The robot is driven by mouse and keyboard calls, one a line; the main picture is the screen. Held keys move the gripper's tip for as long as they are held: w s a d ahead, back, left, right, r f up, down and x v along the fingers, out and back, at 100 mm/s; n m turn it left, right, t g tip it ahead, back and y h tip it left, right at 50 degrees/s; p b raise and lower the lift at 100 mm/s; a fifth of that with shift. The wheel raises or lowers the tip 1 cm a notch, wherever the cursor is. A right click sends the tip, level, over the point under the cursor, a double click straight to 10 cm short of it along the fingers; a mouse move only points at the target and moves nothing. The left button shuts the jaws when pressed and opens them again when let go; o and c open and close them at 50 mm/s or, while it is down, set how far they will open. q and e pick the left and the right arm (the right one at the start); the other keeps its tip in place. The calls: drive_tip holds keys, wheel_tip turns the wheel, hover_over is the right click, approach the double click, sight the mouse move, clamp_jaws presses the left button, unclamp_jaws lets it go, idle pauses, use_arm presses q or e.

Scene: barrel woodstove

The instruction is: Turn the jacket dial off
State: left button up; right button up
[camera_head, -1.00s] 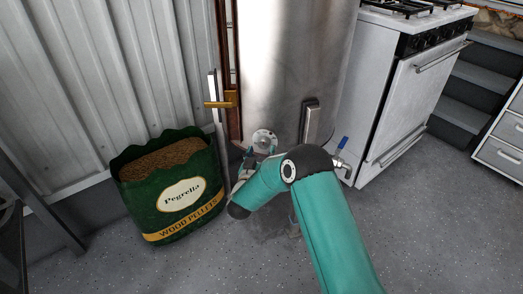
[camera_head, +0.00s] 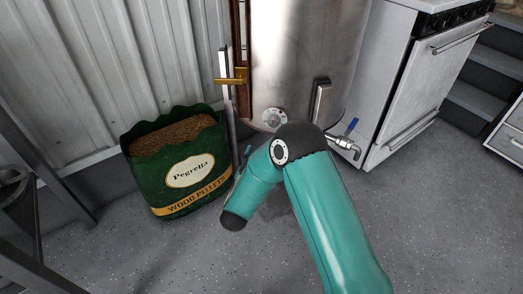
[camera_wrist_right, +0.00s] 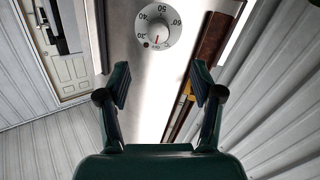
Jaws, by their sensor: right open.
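The jacket dial (camera_head: 273,118) is a small round pale dial low on the steel barrel (camera_head: 305,55), partly edged by my right arm in the head view. In the right wrist view the dial (camera_wrist_right: 153,27) has a white knob, numbers around it and red marks near its lower edge. My right gripper (camera_wrist_right: 161,84) is open and empty. Its fingers show below the dial in that view, apart from it. In the head view my right gripper is mostly hidden behind its teal arm. My left gripper is not in view.
A green wood pellet bag (camera_head: 180,170) stands left of the barrel. A brass handle (camera_head: 232,78) is above it. A tap with a blue lever (camera_head: 350,130) sticks out at right, near the white stove (camera_head: 415,80). Speckled floor in front is open.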

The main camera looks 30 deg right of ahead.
drive_tip(key=w+d+m+b, duration=0.8)
drive_tip(key=d+m+b, duration=0.1)
drive_tip(key=m, duration=0.1)
drive_tip(key=shift+w+d+r, duration=0.25)
drive_tip(key=shift+d+r, duration=0.05)
drive_tip(key=shift+d, duration=0.1)
idle(0.6)
